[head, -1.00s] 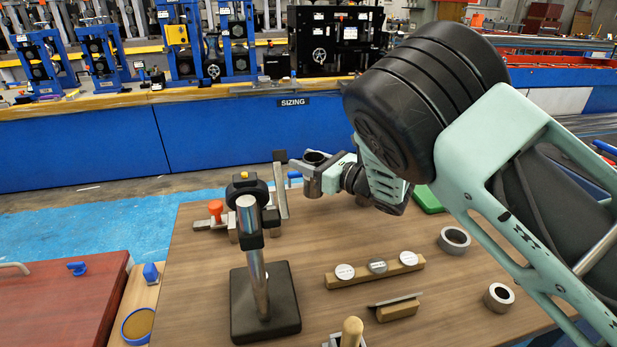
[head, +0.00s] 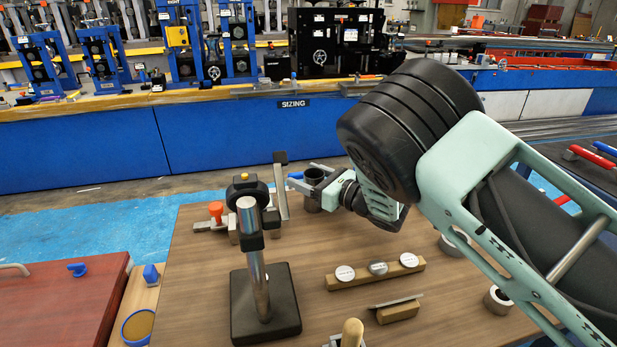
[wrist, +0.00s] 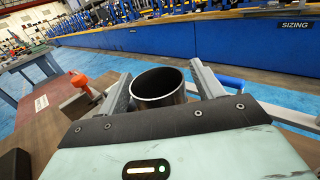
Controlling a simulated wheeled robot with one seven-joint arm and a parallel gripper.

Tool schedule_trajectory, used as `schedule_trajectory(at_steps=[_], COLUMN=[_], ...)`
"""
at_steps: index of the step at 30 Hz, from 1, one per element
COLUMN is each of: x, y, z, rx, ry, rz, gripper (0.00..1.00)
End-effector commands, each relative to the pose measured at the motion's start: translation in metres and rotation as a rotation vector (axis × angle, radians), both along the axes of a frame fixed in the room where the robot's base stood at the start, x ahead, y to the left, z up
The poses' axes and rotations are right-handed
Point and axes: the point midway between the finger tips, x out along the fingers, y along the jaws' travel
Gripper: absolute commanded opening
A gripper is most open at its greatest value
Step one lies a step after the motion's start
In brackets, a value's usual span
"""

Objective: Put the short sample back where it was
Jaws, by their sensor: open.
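A short dark grey metal tube (head: 313,203) stands upright near the far edge of the wooden table in the head view. My gripper (head: 309,182) is around its upper part, with one finger on each side. In the wrist view the tube's open top (wrist: 158,92) shows between the fingers of my gripper (wrist: 160,84), with a visible gap at the right finger. The jaws are open. The tube's foot seems to be on the table, though contact is hard to see. Two more short tube pieces lie at the right, one (head: 446,247) partly behind my arm, the other (head: 496,303) nearer.
A stand with a black base (head: 265,305) and metal post rises left of centre. A fixture with an orange knob (head: 216,210) is behind it. A wooden strip with three discs (head: 376,274) and a small wooden block (head: 398,312) lie in the middle.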

Motion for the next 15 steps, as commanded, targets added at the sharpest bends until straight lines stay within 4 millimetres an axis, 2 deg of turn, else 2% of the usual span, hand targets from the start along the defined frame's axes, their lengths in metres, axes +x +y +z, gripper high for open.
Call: schedule_trajectory(at_steps=[5,8,15], x=[-0.001,-0.009,-0.037], y=[-0.003,-0.015,-0.058], z=[0.002,0.001,0.0], rx=[-0.001,-0.001,-0.002], ry=[0.001,0.002,0.002], rz=[-0.001,-0.003,-0.004], gripper=[0.66,0.66,0.66])
